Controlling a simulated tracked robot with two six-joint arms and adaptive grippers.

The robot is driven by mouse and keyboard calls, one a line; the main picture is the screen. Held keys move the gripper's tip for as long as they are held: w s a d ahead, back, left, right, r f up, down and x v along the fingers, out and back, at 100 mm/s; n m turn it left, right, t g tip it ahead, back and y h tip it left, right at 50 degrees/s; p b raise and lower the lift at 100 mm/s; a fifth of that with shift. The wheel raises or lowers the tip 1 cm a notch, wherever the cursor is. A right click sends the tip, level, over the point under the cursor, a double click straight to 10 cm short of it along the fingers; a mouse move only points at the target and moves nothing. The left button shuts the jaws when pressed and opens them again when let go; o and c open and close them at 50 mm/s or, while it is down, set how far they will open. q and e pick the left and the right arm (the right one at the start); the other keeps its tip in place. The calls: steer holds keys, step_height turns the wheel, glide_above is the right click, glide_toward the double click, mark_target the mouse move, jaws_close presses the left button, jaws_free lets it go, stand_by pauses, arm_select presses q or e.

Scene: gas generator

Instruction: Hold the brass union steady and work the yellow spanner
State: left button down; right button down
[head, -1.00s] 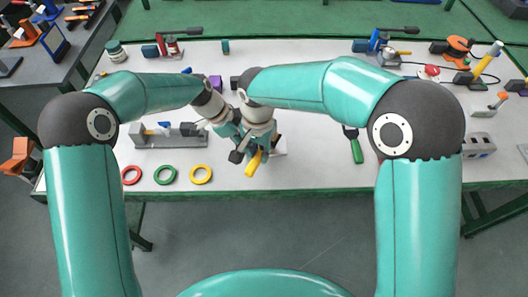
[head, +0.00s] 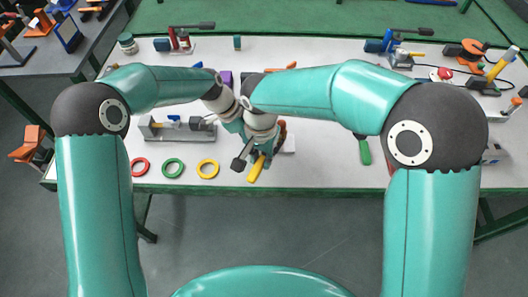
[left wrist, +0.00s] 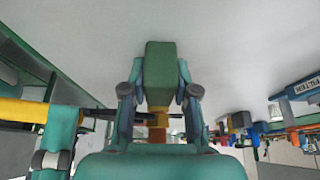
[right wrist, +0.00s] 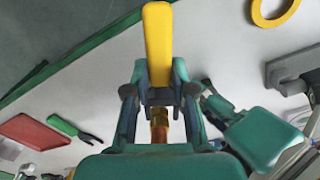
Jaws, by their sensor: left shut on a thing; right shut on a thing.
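The yellow spanner (head: 257,168) shows below my right gripper (head: 250,153) near the table's front edge. In the right wrist view its yellow handle (right wrist: 158,45) lies between the shut fingers of my right gripper (right wrist: 160,92). Part of the brass union (right wrist: 158,128) shows behind those fingers. In the left wrist view my left gripper (left wrist: 163,92) is shut on a green block-like handle (left wrist: 160,70), with brass (left wrist: 157,120) just behind it. The yellow handle (left wrist: 22,110) crosses at the left there. In the head view my arms hide the union and most of my left gripper.
Red (head: 139,167), green (head: 173,168) and yellow (head: 207,169) rings lie left of my grippers. A grey fixture (head: 178,128) stands behind them. Green-handled pliers (head: 365,152) lie to the right. Tools line the table's back. Bare tabletop (head: 325,165) shows right of the spanner.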

steer(key=shift+s+a, duration=0.3)
steer(key=shift+s, duration=0.3)
steer(key=shift+s+a, duration=0.25)
steer(key=shift+s, duration=0.3)
steer(key=shift+r, duration=2.55)
arm_select(q)
steer(key=c, duration=0.8)
jaws_free()
steer(key=v, duration=1.1)
steer(key=shift+a+r, duration=0.3)
arm_select(e)
steer(key=shift+f, duration=0.1)
